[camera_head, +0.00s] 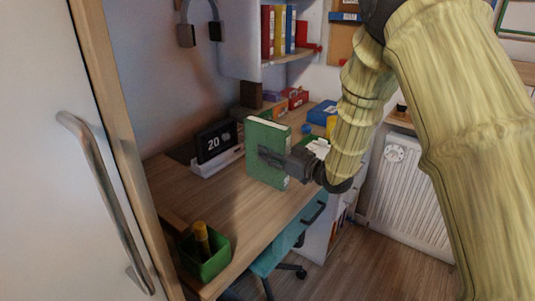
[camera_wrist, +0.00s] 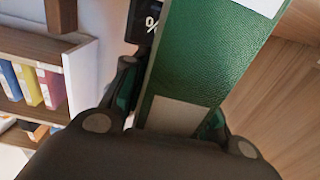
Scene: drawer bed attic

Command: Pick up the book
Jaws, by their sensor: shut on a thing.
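The green book (camera_head: 268,141) stands upright over the wooden desk in the head view; I cannot tell whether its lower edge touches the desk. My gripper (camera_head: 272,157) reaches in from the right and is shut on the book, with a finger lying across its cover. In the wrist view the green book (camera_wrist: 205,50) runs up between the two fingers of my gripper (camera_wrist: 170,105). Pale label patches show on the book, and part of it is hidden by the gripper body.
A black flip clock (camera_head: 216,141) stands on the desk (camera_head: 226,200) left of the book. A green pen box (camera_head: 205,256) sits at the near corner. Boxes (camera_head: 293,98) lie behind. A shelf with binders (camera_head: 279,30) hangs above. A teal drawer (camera_head: 290,238) is below, and a radiator (camera_head: 405,195) is right.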

